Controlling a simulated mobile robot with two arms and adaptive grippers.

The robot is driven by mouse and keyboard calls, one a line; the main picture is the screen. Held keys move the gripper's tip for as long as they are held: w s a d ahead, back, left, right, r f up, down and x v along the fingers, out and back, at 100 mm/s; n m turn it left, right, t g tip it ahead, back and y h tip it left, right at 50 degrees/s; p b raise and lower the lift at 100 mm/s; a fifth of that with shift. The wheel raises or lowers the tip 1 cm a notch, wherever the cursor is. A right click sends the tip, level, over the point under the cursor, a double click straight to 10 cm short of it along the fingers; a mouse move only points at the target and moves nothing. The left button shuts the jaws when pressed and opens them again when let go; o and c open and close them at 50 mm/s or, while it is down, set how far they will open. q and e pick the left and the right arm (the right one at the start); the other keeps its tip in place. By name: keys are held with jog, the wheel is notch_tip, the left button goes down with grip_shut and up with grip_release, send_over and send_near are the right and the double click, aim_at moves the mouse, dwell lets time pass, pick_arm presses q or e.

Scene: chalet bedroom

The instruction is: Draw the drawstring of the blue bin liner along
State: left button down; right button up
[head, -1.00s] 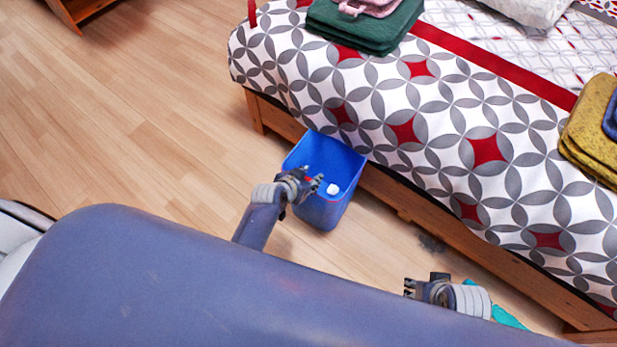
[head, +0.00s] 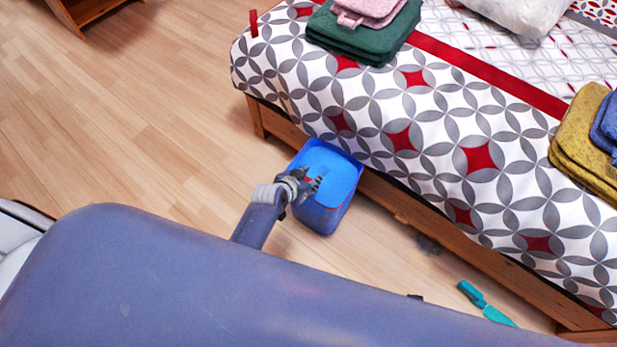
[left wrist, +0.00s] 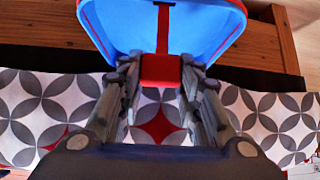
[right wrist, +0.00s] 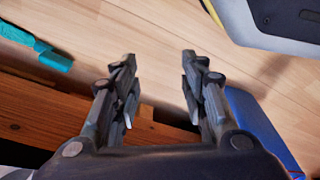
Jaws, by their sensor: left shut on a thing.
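The blue bin (head: 322,218) stands on the floor against the bed's side in the head view. A light blue surface, which looks like the liner (head: 333,160), spans its mouth and hides the inside. The left wrist view shows this light blue liner (left wrist: 125,28) with a red edge. The red drawstring (left wrist: 152,38) runs across it to a red tab (left wrist: 161,71) between my left fingers. My left gripper (head: 316,186) is shut on that tab, over the bin's near side. My right gripper (right wrist: 158,85) is open and empty in the right wrist view; the head view mostly hides it.
The bed (head: 430,120) with its patterned cover lies behind the bin, with folded green towels (head: 352,40) and yellow towels (head: 580,150) on it. A teal tool (head: 485,302) lies on the floor at the lower right. The floor (head: 140,120) to the left is clear.

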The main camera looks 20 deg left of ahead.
pick_arm(q)
jog(key=shift+r, duration=0.35)
pick_arm(e)
jog(key=shift+s+d+f, duration=0.1)
jog(key=shift+s+f, duration=0.35)
jog(key=shift+f, duration=0.2)
jog(key=shift+s+f, duration=0.45)
jog(key=shift+f, duration=0.15)
pick_arm(q)
jog(key=c, duration=1.1)
grip_release()
jog(key=shift+s+a+r, duration=0.15)
jog(key=shift+s+r, duration=0.25)
jog(key=shift+s, duration=0.05)
jog(key=v, duration=1)
jog(key=shift+s+r, duration=0.2)
jog(key=shift+r, duration=0.15)
